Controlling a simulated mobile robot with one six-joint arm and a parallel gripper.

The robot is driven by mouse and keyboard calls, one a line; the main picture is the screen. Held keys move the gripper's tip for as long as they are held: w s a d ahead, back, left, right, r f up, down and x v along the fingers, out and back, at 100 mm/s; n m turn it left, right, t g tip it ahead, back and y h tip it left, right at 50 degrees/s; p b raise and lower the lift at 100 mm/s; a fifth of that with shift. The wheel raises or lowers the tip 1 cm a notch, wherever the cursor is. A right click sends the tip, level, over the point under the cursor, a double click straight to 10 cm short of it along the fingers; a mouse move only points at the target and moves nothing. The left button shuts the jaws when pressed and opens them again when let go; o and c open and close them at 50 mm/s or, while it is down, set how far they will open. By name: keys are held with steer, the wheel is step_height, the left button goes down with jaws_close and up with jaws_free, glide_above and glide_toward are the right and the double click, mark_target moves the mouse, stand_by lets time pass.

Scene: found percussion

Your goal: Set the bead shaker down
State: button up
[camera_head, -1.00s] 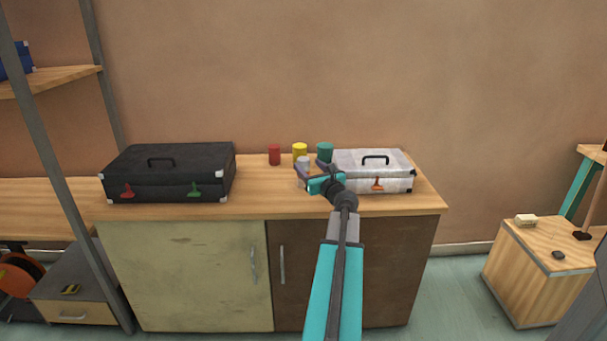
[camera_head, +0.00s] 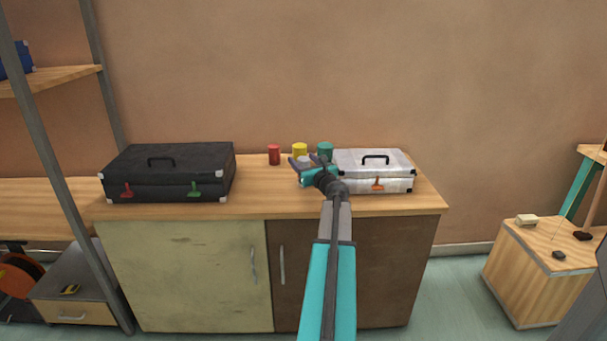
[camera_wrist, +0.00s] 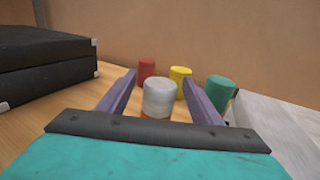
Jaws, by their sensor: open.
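The bead shaker looks to be the short cylinder with a pale grey top (camera_wrist: 158,95) and a strip of orange below it. It stands upright between the spread fingers of my gripper (camera_wrist: 159,82) in the wrist view, with a gap on each side. Its base is hidden behind my gripper's body. In the head view, my gripper (camera_head: 308,161) is low over the back of the wooden counter (camera_head: 262,203), and only the shaker's pale top (camera_head: 304,159) shows. My gripper is open.
Red (camera_head: 274,154), yellow (camera_head: 300,149) and green (camera_head: 325,150) cylinders stand just behind the shaker. A silver case (camera_head: 345,184) is close on the right. A black case (camera_head: 165,178) lies at the left. The counter's front middle is clear.

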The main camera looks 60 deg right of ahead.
stand_by(0.4)
jaws_close()
steer(key=shift+r, duration=0.15)
steer(key=shift+r+p, duration=0.55)
steer(key=shift+r, duration=1)
steer(key=shift+s+a+r, duration=0.15)
steer(key=shift+a, duration=0.05)
steer(key=s+a+r+b, duration=0.1)
steer(key=s+a+b, duration=0.5)
steer(key=s+a, duration=0.3)
steer(key=a, duration=0.3)
steer(key=shift+a, duration=0.15)
steer(key=shift+s+r+b, duration=0.15)
steer(key=shift+s+b, duration=0.05)
steer(key=shift+b, duration=0.15)
